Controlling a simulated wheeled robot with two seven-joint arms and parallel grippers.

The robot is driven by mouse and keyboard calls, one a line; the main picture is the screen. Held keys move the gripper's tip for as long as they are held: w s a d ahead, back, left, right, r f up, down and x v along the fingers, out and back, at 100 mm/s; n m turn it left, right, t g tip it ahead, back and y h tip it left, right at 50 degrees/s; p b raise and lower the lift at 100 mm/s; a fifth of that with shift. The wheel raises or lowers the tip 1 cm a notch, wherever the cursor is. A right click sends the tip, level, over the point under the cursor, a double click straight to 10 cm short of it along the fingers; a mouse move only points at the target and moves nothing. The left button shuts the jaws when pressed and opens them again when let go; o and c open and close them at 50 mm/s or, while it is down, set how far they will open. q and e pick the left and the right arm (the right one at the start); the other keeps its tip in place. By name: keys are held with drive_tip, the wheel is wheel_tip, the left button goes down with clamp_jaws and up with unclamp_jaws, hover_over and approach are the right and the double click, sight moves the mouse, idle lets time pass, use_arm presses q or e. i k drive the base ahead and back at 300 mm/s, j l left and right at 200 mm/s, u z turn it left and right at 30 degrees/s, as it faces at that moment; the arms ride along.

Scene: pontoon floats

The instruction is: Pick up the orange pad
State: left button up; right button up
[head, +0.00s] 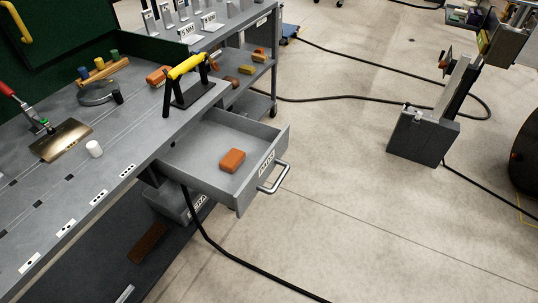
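An orange pad (232,160) lies flat in the open grey drawer (188,162), towards its front and label side. The drawer is pulled out from under the grey workbench (120,170) and has a metal bar handle (273,178). Another orange block (159,75) lies on the bench top, partly behind a yellow-handled black stand. Neither of my grippers is in view.
The yellow-handled stand (187,68) is at the bench edge near the drawer. A shelf cart (235,25) with more orange and brown blocks stands behind. Black cables cross the floor.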

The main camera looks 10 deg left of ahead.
sight(233, 159)
drive_tip(key=u, duration=1.2)
drive_tip(key=i+l+u, duration=0.15)
drive_tip(key=l, duration=0.3)
drive_tip(key=l+u, duration=0.15)
drive_tip(key=l, duration=0.3)
drive_tip(key=i+l+u, duration=0.15)
drive_tip(key=l, duration=0.3)
